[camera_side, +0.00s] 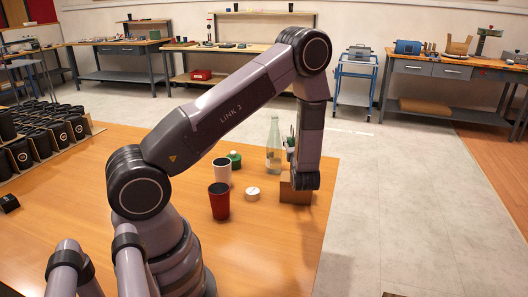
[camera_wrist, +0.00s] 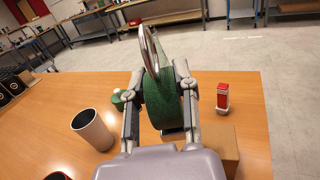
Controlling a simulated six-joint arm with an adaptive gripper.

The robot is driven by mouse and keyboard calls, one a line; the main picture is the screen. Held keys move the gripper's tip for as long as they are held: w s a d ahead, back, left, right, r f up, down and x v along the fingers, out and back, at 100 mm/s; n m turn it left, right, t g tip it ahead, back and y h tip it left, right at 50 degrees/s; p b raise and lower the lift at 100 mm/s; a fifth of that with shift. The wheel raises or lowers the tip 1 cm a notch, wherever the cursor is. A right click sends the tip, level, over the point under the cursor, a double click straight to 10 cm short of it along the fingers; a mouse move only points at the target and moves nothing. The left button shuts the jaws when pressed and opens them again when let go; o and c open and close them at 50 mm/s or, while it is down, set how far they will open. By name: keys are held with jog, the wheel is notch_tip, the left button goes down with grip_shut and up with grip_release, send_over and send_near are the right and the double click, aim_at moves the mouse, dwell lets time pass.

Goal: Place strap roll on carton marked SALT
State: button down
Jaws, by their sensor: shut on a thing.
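The strap roll, a thick green roll (camera_wrist: 161,103), is between the two fingers of my gripper (camera_wrist: 160,95) in the wrist view, and the gripper is shut on it. A silvery hoop (camera_wrist: 150,52) rises at the roll's top; I cannot tell if it is part of it. In the side view the wrist mostly hides the gripper and roll. A brown carton (camera_side: 296,194) stands near the table's right edge, partly behind my wrist. It also shows at lower right in the wrist view (camera_wrist: 229,150), beside and below the gripper. No SALT marking is readable.
A clear bottle (camera_side: 274,147), a green-topped container (camera_side: 235,160), a white cup (camera_side: 222,172), a red cup (camera_side: 219,203) and a white disc-like item (camera_side: 253,194) stand left of the carton. A red-and-white item (camera_wrist: 222,97) stands beyond it.

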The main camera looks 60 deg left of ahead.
jog(key=w+f, duration=0.1)
jog(key=w+a+f, duration=0.1)
jog(key=f, duration=0.1)
jog(key=w+f, duration=0.2)
jog(key=shift+a+f, duration=0.25)
jog(key=shift+a, duration=0.15)
jog(key=shift+f, duration=1.55)
jog(key=shift+f, duration=0.1)
jog(key=c, duration=0.8)
grip_release()
jog(key=shift+c, duration=0.2)
